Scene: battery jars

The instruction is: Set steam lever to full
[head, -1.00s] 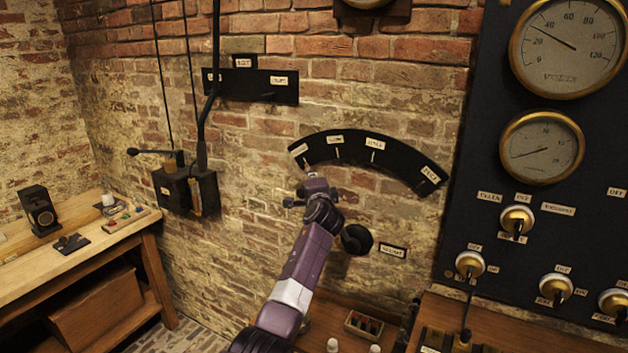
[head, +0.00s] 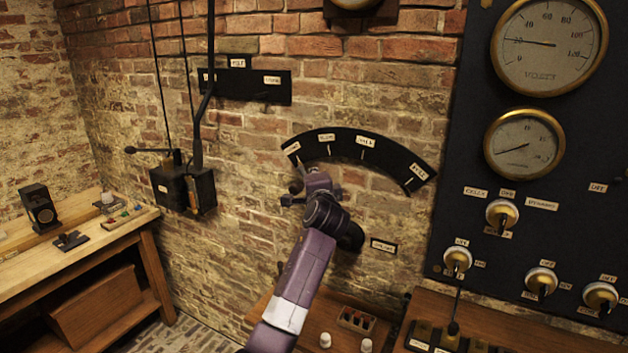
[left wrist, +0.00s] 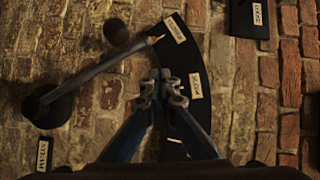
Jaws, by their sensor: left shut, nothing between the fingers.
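The steam lever shows best in the left wrist view. Its arm (left wrist: 88,77) runs from a round dark hub (left wrist: 47,105) to a pointer tip beside the end label of the black arc plate (left wrist: 215,125). A dark knob (left wrist: 118,32) sits near that end. In the head view the hub (head: 350,236) shows behind my arm, and the plate's FULL label (head: 419,171) is at its right end. My left gripper (left wrist: 163,80) is shut and empty, close to the plate near its second label, with a visible gap to the lever arm. It also shows in the head view (head: 303,186). My right gripper is out of view.
A black panel (head: 470,150) with gauges and brass knobs stands at the right. Another wall lever box (head: 183,187) is at the left, above a wooden bench (head: 150,228). A wooden shelf (head: 395,310) with small items lies below.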

